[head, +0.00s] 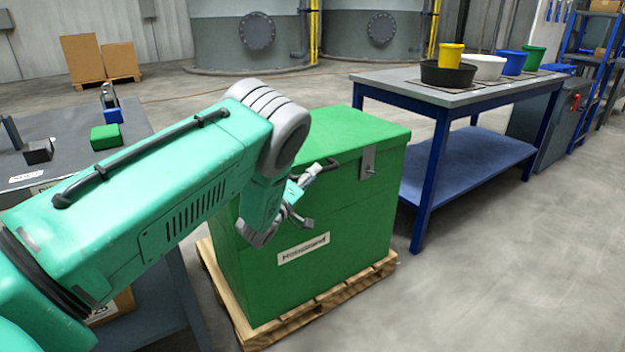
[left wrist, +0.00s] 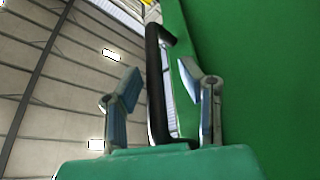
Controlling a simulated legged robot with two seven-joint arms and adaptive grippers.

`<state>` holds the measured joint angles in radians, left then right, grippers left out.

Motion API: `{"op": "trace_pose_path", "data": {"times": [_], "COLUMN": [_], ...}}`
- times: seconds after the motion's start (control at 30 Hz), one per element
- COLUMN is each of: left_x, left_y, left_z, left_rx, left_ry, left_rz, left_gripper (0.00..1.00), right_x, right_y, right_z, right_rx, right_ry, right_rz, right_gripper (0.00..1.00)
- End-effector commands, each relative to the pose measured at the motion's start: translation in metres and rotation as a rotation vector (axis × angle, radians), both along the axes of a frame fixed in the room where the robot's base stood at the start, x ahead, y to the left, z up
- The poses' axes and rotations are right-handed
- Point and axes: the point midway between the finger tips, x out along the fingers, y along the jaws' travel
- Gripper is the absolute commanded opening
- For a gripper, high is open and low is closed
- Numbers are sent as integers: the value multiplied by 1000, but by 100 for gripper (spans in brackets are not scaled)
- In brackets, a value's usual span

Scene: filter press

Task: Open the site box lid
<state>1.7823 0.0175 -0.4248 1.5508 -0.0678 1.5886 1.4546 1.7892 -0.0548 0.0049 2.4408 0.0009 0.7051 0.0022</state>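The green site box (head: 345,225) stands on a wooden pallet (head: 318,305) in the middle of the head view. Its green lid (head: 350,132) is down. A dark bar handle (head: 330,165) is on the front of the lid, partly hidden by my left gripper. A grey latch plate (head: 367,162) is to its right. My left gripper (head: 303,196) is at the box front, by the handle. In the left wrist view, its two fingers (left wrist: 160,90) are apart, one on each side of the black handle (left wrist: 154,70), with gaps visible. My right gripper is not in view.
A blue-framed table (head: 450,93) with several tubs stands right of the box. A dark table (head: 75,135) with small blocks is at the left, partly behind my left arm. Open concrete floor (head: 510,260) lies at the front right.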

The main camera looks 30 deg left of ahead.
Motion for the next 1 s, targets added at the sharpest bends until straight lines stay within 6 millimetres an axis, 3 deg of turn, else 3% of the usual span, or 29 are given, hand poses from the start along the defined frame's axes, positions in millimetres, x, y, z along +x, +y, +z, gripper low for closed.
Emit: {"op": "trace_pose_path", "data": {"times": [0.3, 0.4, 0.77, 1.0], "left_x": [3, 3, 2, 3], "left_y": [0, 1, 2, 5], "left_z": [1, 1, 9, 50], "left_rx": [-1, -1, -14, -83], "left_ry": [0, 0, 6, 28], "left_rz": [0, 0, 4, 6], "left_gripper": [34, 0, 0, 0], "right_x": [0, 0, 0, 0], "right_y": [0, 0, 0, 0], "right_z": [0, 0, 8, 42], "right_rx": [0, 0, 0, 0], "right_ry": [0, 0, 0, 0], "right_rz": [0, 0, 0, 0], "right_gripper": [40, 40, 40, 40]}}
